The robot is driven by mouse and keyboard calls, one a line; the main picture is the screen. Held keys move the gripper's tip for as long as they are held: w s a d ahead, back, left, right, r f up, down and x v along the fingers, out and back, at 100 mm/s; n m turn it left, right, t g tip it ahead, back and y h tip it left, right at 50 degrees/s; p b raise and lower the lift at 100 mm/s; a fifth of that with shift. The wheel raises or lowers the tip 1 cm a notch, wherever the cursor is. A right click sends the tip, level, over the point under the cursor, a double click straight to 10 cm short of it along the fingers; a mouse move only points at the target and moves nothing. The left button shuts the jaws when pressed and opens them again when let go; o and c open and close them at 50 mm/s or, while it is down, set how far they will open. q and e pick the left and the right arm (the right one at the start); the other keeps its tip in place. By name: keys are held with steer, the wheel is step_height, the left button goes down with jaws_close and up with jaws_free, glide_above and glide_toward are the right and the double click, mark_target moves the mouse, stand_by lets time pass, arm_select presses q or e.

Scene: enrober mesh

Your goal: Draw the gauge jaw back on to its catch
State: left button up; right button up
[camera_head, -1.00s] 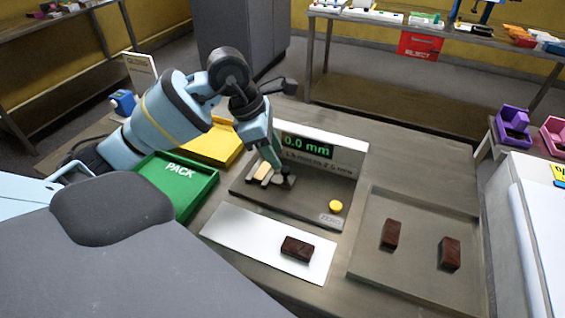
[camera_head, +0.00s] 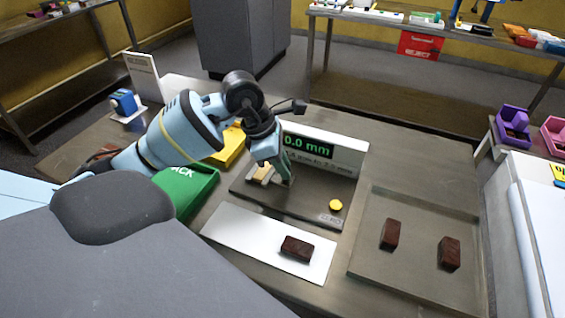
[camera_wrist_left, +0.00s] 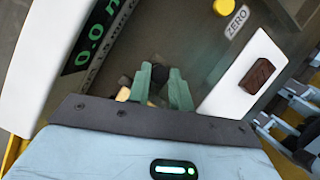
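The gauge is a dark plate (camera_head: 310,205) with a white back panel (camera_head: 345,160) and a green display reading 0.0 mm (camera_head: 308,145). A cream block (camera_head: 260,172) shows at the plate's left end, beside my left gripper (camera_head: 288,180). The gripper points down at the plate and hides most of the jaw. In the left wrist view its two green fingers (camera_wrist_left: 160,82) stand apart, with a dark round knob (camera_wrist_left: 158,73) between their tips. I cannot tell whether they touch the knob. The catch cannot be made out. My right gripper is not in view.
A yellow button (camera_head: 336,205) sits on the plate's right part. A dark chocolate piece (camera_head: 296,248) lies on the white strip (camera_head: 240,228) in front. A grey tray (camera_head: 400,280) at right holds two more. Green (camera_head: 188,190) and yellow (camera_head: 230,150) trays stand left.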

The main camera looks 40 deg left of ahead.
mark_target(290, 185)
arm_select(q)
jaws_close()
steer(key=shift+w+d, duration=0.2)
steer(key=shift+d, duration=0.65)
steer(key=shift+w+d, duration=0.15)
steer(key=shift+d, duration=0.65)
steer(key=shift+w+d, duration=0.2)
steer(key=shift+d, duration=0.65)
steer(key=o, duration=0.9)
jaws_free()
steer(key=shift+w+d, duration=0.1)
steer(key=shift+a+r, duration=0.25)
steer(key=shift+r, duration=0.15)
steer(key=shift+v, duration=3.45)
steer(key=shift+d, duration=0.1)
